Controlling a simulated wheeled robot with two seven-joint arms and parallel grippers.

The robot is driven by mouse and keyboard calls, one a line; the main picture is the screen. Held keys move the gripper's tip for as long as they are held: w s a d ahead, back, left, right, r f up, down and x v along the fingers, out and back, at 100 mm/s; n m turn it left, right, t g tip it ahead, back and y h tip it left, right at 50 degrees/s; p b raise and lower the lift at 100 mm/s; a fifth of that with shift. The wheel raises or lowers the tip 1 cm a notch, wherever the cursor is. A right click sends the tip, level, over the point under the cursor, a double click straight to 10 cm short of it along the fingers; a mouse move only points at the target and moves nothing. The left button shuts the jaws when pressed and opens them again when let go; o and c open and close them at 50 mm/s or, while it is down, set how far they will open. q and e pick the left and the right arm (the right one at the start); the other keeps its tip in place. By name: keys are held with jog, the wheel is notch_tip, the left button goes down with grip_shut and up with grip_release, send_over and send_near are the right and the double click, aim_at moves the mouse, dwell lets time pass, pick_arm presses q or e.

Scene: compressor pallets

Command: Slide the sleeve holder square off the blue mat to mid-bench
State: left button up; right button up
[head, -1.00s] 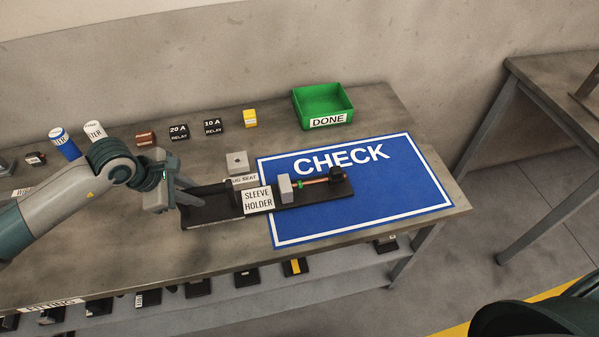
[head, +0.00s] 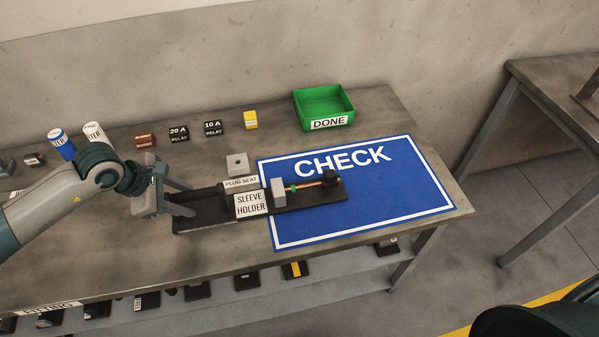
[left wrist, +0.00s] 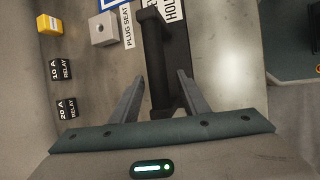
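The sleeve holder (head: 315,198) is a long black base with a white label, a grey block and a copper-coloured rod with a green band. Its right part lies over the left part of the blue CHECK mat (head: 370,210); its left part is on the bare bench. It lies slightly tilted against the mat's edges. My left gripper (head: 191,199) is at the holder's left end with its fingers spread. In the left wrist view, a black part of the holder (left wrist: 158,60) shows between the two separated fingers (left wrist: 158,97). Contact cannot be told. My right gripper is not in view.
A grey plug seat block (head: 237,163) stands just behind the holder. Relays (head: 179,134), a yellow block (head: 250,120) and a green DONE bin (head: 324,108) line the back. The bench (head: 130,265) is clear in front of the holder.

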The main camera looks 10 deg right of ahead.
pick_arm(q)
jog(key=shift+d+r, duration=0.1)
jog(key=shift+r, duration=0.15)
jog(key=shift+s+a+r, duration=0.1)
jog(key=shift+a+r, duration=0.1)
jog(key=shift+r, duration=0.35)
jog(key=v, duration=1)
jog(key=shift+s+a, duration=0.2)
jog(key=shift+a, duration=0.1)
jog(key=shift+r, duration=0.2)
